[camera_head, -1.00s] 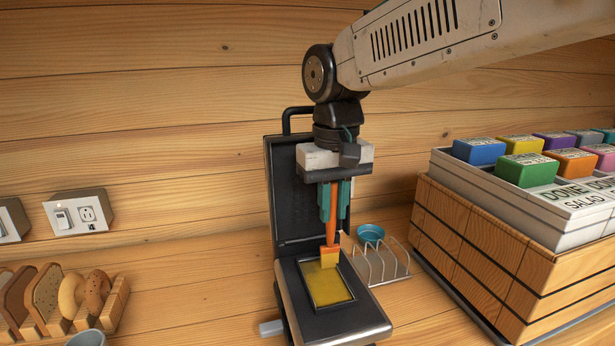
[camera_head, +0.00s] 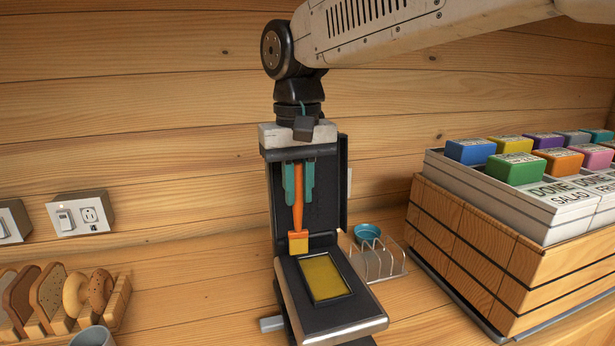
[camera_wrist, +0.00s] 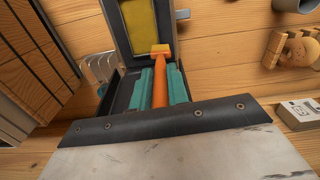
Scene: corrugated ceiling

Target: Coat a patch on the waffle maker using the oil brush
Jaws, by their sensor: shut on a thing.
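The waffle maker (camera_head: 356,316) stands open on the counter, its dark lid upright at the back. A yellow patch (camera_head: 326,277) fills the framed rectangle on its lower plate; it also shows in the wrist view (camera_wrist: 145,25). My gripper (camera_head: 299,182), with teal fingers, is shut on the orange handle of the oil brush (camera_head: 298,216). The brush hangs upright, its yellow bristles (camera_head: 299,244) just behind and left of the patch, near the hinge. In the wrist view the brush (camera_wrist: 160,85) points toward the patch. I cannot tell whether the bristles touch the plate.
A wire rack (camera_head: 378,262) and a blue bowl (camera_head: 367,233) sit right of the waffle maker. A wooden crate (camera_head: 470,235) with coloured boxes stands further right. A bread rack (camera_head: 118,301) and a grey cup (camera_head: 92,337) are at left. Outlets (camera_head: 80,213) are on the wall.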

